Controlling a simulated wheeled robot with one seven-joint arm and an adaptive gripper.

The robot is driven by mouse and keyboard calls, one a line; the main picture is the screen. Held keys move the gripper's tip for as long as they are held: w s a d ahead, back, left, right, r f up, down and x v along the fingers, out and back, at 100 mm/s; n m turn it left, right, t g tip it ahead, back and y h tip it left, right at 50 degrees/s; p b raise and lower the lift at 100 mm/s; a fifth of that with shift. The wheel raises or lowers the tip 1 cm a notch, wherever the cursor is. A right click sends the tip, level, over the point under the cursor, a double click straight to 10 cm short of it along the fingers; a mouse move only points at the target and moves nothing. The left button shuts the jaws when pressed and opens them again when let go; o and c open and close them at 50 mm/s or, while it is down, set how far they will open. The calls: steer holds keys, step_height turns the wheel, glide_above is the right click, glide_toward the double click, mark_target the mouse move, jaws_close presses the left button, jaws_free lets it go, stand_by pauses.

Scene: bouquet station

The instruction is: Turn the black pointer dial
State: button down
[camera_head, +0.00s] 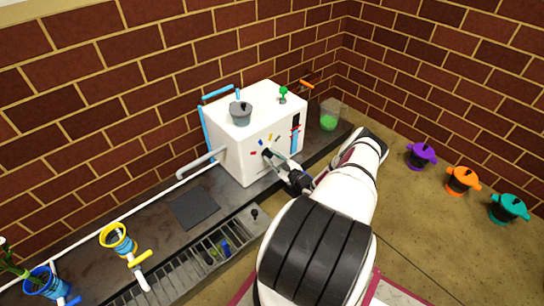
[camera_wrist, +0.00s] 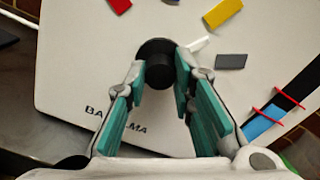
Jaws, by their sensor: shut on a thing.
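The black pointer dial (camera_wrist: 157,48) is on the front face of the white machine (camera_head: 241,158). In the wrist view its round knob sits between the tips of my gripper (camera_wrist: 159,74), whose teal-padded fingers are shut on it. A white pointer mark (camera_wrist: 198,44) shows to the right of the dial, between the yellow mark (camera_wrist: 222,14) and the grey mark (camera_wrist: 231,61). A red mark (camera_wrist: 119,5) is at the upper left.
A grey pot (camera_head: 241,113) and a green knob (camera_head: 283,96) are on the machine's top. A clear container with green contents (camera_head: 328,122) stands right of it. A dark mat (camera_head: 194,207) and a drain grate (camera_head: 185,268) lie along the counter. Purple, orange and teal pots stand far right.

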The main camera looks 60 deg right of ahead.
steer(key=shift+w+r+n+p, duration=0.1)
steer(key=shift+w+n+p, duration=0.1)
steer(key=shift+n, duration=0.35)
steer(key=shift+w+r+n+p, duration=0.1)
steer(key=shift+n+p, duration=0.1)
steer(key=shift+n, duration=0.35)
steer(key=c, duration=1.4)
jaws_free()
steer(key=shift+o, duration=0.2)
steer(key=shift+f, duration=0.1)
steer(key=shift+s, duration=0.15)
steer(key=v, duration=1.2)
steer(key=shift+d, duration=0.1)
